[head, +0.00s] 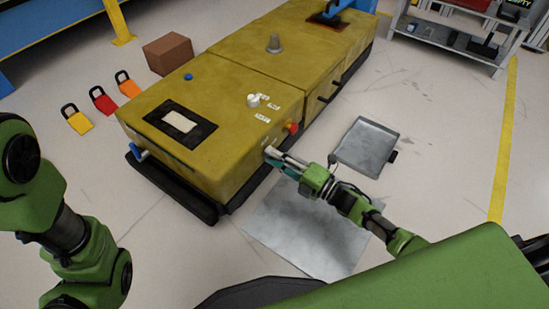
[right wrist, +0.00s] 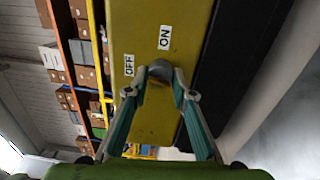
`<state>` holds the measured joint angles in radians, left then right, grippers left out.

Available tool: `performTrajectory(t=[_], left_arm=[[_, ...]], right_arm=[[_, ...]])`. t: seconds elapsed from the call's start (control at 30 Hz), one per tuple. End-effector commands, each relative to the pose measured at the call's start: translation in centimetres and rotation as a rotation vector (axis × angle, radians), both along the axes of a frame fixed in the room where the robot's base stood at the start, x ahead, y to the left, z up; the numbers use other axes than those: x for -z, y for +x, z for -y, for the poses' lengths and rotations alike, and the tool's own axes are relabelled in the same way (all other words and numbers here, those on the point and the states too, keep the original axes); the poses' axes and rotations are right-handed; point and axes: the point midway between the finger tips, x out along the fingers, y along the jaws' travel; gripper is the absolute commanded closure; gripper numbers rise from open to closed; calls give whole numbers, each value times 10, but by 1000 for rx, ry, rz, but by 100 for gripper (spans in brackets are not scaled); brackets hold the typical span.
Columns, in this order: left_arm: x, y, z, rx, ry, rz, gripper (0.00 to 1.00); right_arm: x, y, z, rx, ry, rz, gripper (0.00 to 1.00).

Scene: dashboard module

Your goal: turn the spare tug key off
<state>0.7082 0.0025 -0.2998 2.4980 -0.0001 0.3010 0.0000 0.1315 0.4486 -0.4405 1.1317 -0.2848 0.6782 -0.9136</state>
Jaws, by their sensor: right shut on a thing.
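The yellow tug (head: 215,120) stands in the middle of the head view. My right gripper (head: 274,157) reaches its near right side, and the fingers hide the key there. In the right wrist view, my right gripper (right wrist: 160,84) is shut on a grey key (right wrist: 160,68) on the yellow panel. An ON label (right wrist: 165,37) is above the key and an OFF label (right wrist: 129,65) is to its left. The key's exact angle is hard to tell. My left arm shows at the left of the head view, but its gripper does not.
A white knob (head: 253,100) and a red button (head: 292,127) sit on the tug near my right gripper. A grey tray (head: 367,146) and a metal sheet (head: 308,232) lie on the floor. Padlock-shaped items and a brown box (head: 168,53) are beyond the tug.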

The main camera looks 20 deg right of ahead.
Motion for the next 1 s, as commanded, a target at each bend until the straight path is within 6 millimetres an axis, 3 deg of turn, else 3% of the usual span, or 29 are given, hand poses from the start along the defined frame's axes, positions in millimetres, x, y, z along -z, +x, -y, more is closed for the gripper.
performTrajectory(t=[0.4,0.97,1.0], left_arm=[[8,0,-1,1,-2,-4,58],[9,1,-1,4,-3,-6,58],[9,1,-1,4,-3,-6,58]], right_arm=[[3,-1,0,-1,-159,120,98],[3,-1,0,-1,-185,139,98],[3,-1,0,-1,-185,139,74]])
